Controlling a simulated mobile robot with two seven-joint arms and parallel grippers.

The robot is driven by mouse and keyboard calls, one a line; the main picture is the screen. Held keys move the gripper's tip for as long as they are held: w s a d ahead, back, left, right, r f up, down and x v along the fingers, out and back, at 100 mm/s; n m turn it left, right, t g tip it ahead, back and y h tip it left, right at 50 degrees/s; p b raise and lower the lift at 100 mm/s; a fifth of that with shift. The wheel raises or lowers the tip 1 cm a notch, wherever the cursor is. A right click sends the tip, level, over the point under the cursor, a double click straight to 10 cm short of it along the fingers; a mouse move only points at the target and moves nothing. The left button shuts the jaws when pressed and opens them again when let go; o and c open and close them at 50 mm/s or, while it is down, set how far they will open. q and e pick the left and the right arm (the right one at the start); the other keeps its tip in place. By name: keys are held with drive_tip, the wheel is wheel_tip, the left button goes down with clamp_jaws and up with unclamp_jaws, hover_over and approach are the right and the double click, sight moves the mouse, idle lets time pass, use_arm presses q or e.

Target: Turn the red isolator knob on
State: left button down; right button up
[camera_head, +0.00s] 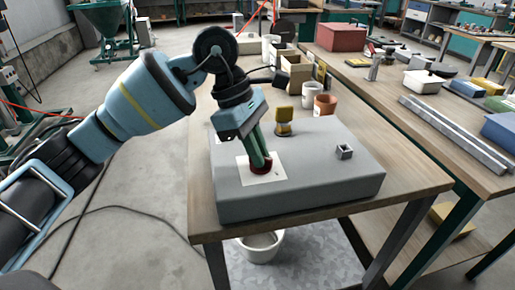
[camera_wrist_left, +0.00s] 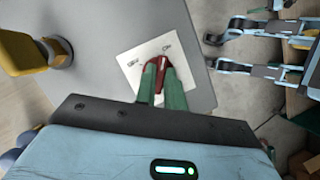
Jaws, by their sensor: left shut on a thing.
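The red isolator knob (camera_head: 264,168) sits on a white label plate (camera_head: 272,176) on top of a grey box (camera_head: 325,190). My left gripper (camera_head: 262,158) points down onto the knob, with its green fingers shut on it. In the left wrist view the red knob (camera_wrist_left: 161,66) shows between the fingertips of the left gripper (camera_wrist_left: 162,75), and small marks are printed on the white plate (camera_wrist_left: 138,58). The fingers hide part of the knob.
A yellow knob-like part (camera_head: 284,122) and a small grey square socket (camera_head: 344,152) stand on the box. A white bucket (camera_head: 260,246) is below.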

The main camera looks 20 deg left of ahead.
use_arm(q)
drive_tip(key=c, duration=1.5)
unclamp_jaws()
drive_tip(key=shift+o, duration=0.2)
drive_tip(key=v, duration=0.8)
drive_tip(key=shift+f, duration=0.1)
